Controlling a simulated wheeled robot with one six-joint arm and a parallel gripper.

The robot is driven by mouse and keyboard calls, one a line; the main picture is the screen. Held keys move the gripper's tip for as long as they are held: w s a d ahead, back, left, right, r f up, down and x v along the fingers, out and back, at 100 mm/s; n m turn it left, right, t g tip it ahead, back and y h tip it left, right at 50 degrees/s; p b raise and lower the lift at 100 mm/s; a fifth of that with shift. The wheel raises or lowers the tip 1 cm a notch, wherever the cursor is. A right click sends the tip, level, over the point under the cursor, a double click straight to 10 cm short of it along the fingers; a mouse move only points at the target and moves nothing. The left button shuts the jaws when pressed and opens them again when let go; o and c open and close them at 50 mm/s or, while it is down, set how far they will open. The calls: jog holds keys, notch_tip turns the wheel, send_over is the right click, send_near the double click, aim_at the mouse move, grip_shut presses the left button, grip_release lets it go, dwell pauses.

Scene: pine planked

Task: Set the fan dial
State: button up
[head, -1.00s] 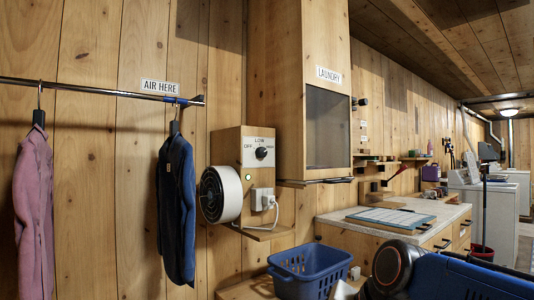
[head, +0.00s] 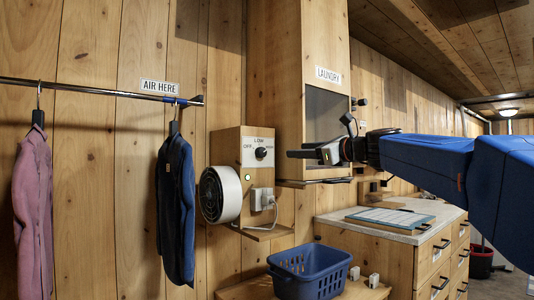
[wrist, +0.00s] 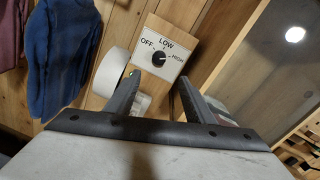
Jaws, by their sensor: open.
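The fan dial (head: 261,153) is a black round knob on a white plate marked OFF, LOW and HIGH, on the front of a wooden box (head: 229,144). The dial also shows in the wrist view (wrist: 158,60), just beyond my fingertips; its small pale mark seems to face the HIGH side. The white round fan (head: 219,195) sits on the box's left side. My gripper (head: 300,154) is open and empty, to the right of the dial and apart from it. In the wrist view my two fingers (wrist: 159,80) stand spread below the dial plate.
A plug and cord (head: 262,197) sit below the dial. Garments hang from a rail (head: 90,90) at left. A blue basket (head: 310,272) and a counter (head: 395,232) are below.

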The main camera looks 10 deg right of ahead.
aim_at(263, 152)
jog(key=x, duration=1.6)
jog(key=shift+w+a+f, duration=0.1)
jog(key=shift+w+a, duration=0.05)
jog(key=shift+w, duration=0.15)
jog(key=c, duration=1.1)
